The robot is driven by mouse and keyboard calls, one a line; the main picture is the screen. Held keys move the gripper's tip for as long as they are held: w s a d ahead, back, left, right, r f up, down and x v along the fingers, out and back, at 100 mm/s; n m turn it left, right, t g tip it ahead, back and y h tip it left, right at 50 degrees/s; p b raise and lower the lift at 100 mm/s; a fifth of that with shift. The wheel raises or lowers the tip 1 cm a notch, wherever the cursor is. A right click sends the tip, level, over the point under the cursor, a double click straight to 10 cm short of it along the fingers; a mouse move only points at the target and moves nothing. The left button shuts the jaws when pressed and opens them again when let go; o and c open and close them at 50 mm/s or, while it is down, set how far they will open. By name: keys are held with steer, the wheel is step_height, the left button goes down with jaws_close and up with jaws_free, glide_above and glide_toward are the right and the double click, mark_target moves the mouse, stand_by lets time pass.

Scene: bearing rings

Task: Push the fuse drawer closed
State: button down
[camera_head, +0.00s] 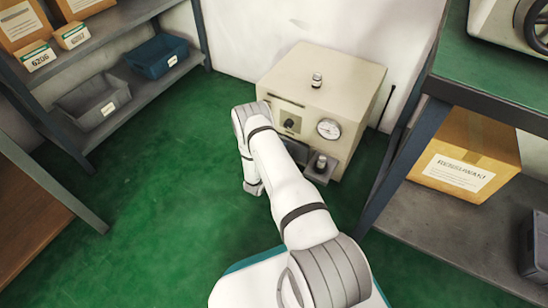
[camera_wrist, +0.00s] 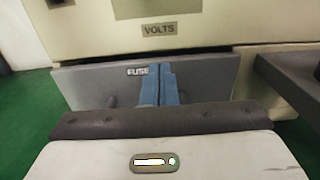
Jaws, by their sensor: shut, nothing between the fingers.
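The fuse drawer's grey front panel (camera_wrist: 85,85), with a white FUSE label, spans the middle of the wrist view below the VOLTS plate (camera_wrist: 173,29). Its top edge looks slightly tilted and seems to stand out from the beige cabinet, with a dark gap at the right. My gripper (camera_wrist: 160,72) is shut, its blue fingertips in front of the panel just right of and partly over the label. I cannot tell whether they touch it. Two grey posts on the panel show either side of the fingers. In the head view my arm hides most of the drawer and gripper.
The beige cabinet (camera_head: 335,85) has a knob, a gauge (camera_head: 329,129) and a small item on top. A dark ledge (camera_head: 318,174) with a small object juts out at its lower right. A green-topped bench (camera_head: 490,75) stands right; shelves (camera_head: 110,50) stand left. Green floor is clear left.

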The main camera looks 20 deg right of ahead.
steer(key=p+v, duration=0.4)
steer(key=v, duration=0.8)
steer(key=shift+s+a, duration=0.15)
steer(key=shift+s, duration=0.15)
steer(key=s+d+r+m+g+p, duration=0.2)
steer(key=r+m+g+p, duration=0.45)
steer(key=r, duration=1.55)
steer(key=s+d+r+m+g+p, duration=0.25)
steer(key=r+m+g+p, duration=0.45)
steer(key=r, duration=1.5)
steer(key=s+a+r+m+t+y+p, duration=0.1)
steer(key=s+a+r+m+y+p, duration=0.3)
steer(key=r, duration=0.9)
steer(key=s+a+r+m+t+y+p, duration=0.2)
steer(key=s+a+r+m+y+p, duration=0.2)
steer(key=s+r+p, duration=0.6)
steer(key=s+a+r+m+t+y+p, duration=0.2)
steer(key=s+a+r+m+y+p, duration=0.2)
steer(key=r, duration=1.4)
steer(key=s+y+p, duration=0.2)
steer(key=s+p, duration=0.1)
steer(key=p, duration=0.1)
steer(key=shift+a, duration=0.15)
